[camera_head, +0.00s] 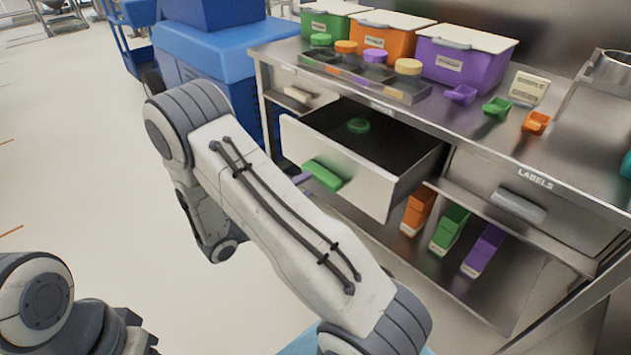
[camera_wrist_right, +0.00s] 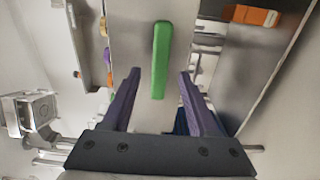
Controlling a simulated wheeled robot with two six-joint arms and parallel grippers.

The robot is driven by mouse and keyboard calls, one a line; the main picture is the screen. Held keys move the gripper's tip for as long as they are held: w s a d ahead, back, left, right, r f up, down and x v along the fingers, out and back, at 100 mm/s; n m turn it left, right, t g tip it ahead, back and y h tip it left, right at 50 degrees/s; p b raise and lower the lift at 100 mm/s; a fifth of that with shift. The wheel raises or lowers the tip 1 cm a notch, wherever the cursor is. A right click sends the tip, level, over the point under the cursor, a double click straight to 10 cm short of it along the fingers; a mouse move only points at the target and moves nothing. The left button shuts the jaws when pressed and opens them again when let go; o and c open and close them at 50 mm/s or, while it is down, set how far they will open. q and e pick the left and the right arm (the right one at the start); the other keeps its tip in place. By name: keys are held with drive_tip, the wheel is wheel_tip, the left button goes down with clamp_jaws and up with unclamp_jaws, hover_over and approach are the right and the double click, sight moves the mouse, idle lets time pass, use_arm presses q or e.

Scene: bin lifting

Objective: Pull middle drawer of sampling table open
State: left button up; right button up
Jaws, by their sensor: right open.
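The sampling table (camera_head: 480,115) is steel, with drawers under its top. In the right wrist view the green handle (camera_wrist_right: 161,60) appears between the two purple fingertips of my right gripper (camera_wrist_right: 159,72). That gripper is open and not closed on the handle; the exact depth gap is unclear. In the head view my right arm hides most of it. My left gripper is out of view.
Green, orange and purple bins (camera_head: 464,56) stand on the tabletop with a sample tray (camera_head: 368,77) and small scoops. A closed drawer marked LABELS (camera_head: 560,205) is at the right. Coloured boxes (camera_head: 450,228) stand on the lower shelf. Floor at left is clear.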

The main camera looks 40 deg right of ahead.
sight(316, 179)
drive_tip(key=shift+w+d, duration=0.15)
drive_tip(key=shift+d, duration=2.1)
clamp_jaws()
